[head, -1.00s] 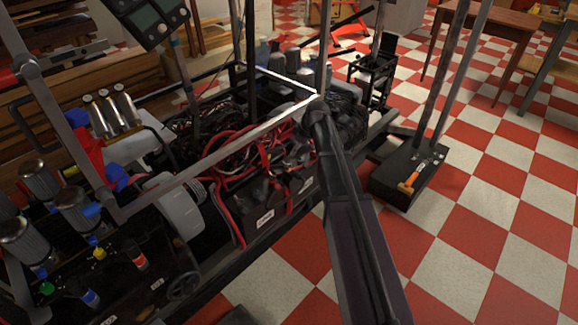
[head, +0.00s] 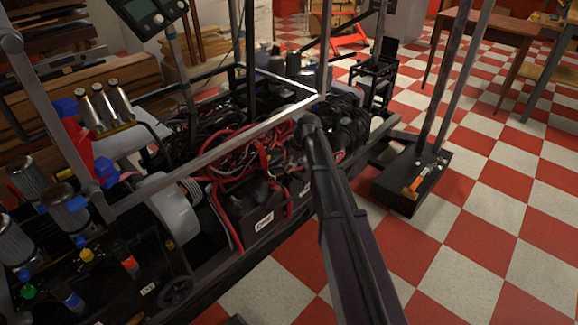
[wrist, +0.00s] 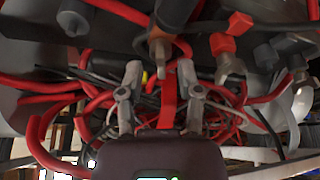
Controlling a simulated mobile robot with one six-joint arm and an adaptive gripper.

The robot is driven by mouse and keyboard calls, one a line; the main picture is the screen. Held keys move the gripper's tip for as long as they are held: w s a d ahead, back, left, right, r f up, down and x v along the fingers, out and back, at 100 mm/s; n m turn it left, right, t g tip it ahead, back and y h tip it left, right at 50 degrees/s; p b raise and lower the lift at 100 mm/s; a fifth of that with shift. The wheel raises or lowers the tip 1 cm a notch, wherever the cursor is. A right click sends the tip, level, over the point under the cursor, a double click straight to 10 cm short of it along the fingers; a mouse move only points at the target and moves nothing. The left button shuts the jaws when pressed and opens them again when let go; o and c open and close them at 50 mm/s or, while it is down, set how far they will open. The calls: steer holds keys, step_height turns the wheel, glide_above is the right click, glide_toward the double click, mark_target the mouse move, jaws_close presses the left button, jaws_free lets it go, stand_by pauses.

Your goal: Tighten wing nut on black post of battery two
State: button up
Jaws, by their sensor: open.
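In the wrist view my gripper (wrist: 159,78) is open, with its two grey fingers apart and nothing clearly held between them. Just past the fingertips is a black post with a brass-coloured wing nut (wrist: 158,48). A red post with a metal wing nut (wrist: 228,62) is right of it. Which battery these posts belong to I cannot tell from this view. In the head view a dark battery with a white label (head: 263,222) sits in the frame, and another dark battery (head: 303,190) is behind my arm. My gripper is hidden there.
Red cables (wrist: 50,140) loop around both fingers, and a red strap (wrist: 168,100) passes between them. A metal frame bar (head: 215,160) crosses above the batteries in the head view. Checkered floor (head: 470,240) lies open to the right.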

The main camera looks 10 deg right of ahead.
steer(key=shift+a+f, duration=0.1)
steer(key=shift+f, duration=0.1)
jaws_close()
steer(key=shift+w, duration=0.1)
